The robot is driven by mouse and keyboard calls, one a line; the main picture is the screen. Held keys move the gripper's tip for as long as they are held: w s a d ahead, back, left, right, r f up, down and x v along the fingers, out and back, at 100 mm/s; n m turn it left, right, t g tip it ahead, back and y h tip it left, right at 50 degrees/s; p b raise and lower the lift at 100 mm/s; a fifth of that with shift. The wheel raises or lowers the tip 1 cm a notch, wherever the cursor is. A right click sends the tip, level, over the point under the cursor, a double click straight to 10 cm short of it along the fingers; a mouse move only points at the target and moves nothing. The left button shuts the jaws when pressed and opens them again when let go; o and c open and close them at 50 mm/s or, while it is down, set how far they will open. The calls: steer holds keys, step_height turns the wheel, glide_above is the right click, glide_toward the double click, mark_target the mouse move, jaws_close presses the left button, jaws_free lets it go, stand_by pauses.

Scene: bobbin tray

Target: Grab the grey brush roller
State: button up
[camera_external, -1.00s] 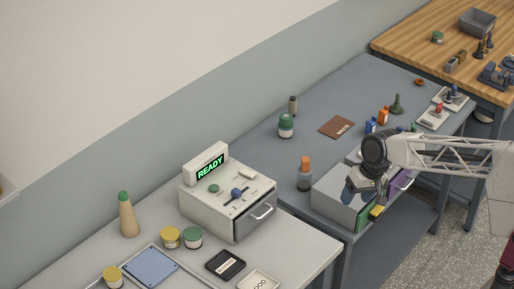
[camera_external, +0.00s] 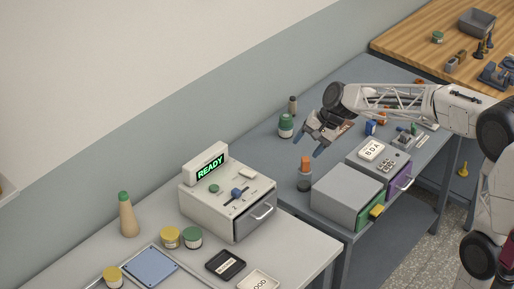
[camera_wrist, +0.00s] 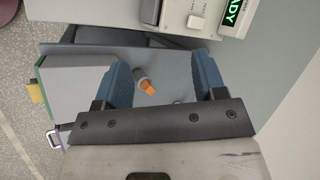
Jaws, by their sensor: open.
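No thing in view can be surely told as the grey brush roller. A grey cylinder with an orange top (camera_external: 305,178) stands upright on the blue-grey table, left of the grey drawer boxes. It also shows in the wrist view (camera_wrist: 143,82), between my fingers in the picture but apart from them. My gripper (camera_external: 313,139) is open and empty, with blue fingers, above the table behind this cylinder. In the wrist view my gripper (camera_wrist: 161,72) has its fingers wide apart. A small pale thing (camera_wrist: 178,101) shows partly above the gripper body.
A green-fronted box (camera_external: 346,195) and a purple-fronted box (camera_external: 376,160) stand at the table's front. A green-lidded jar (camera_external: 286,126) and a dark brownish cylinder (camera_external: 292,104) stand behind. The machine reading READY (camera_external: 228,195) is on the nearer pale table.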

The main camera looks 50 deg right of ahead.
steer(key=w+d+f+m+t+y, duration=0.1)
steer(key=w+d+f+m, duration=0.1)
steer(key=w+d, duration=0.4)
steer(key=w+d+f+m+t, duration=0.1)
steer(key=w+d+m, duration=0.25)
steer(key=w, duration=0.35)
steer(key=m+t+h, duration=0.2)
steer(key=m+t, duration=0.4)
steer(key=m, duration=0.8)
glide_toward(292, 108)
steer(key=w+f, duration=0.1)
steer(key=w+d+f, duration=0.1)
steer(key=shift+w+f, duration=0.15)
steer(key=shift+w, duration=0.25)
steer(key=shift+x, duration=1.3)
steer(key=shift+w+a, duration=0.1)
steer(key=shift+w, duration=0.1)
steer(key=shift+x, duration=2.4)
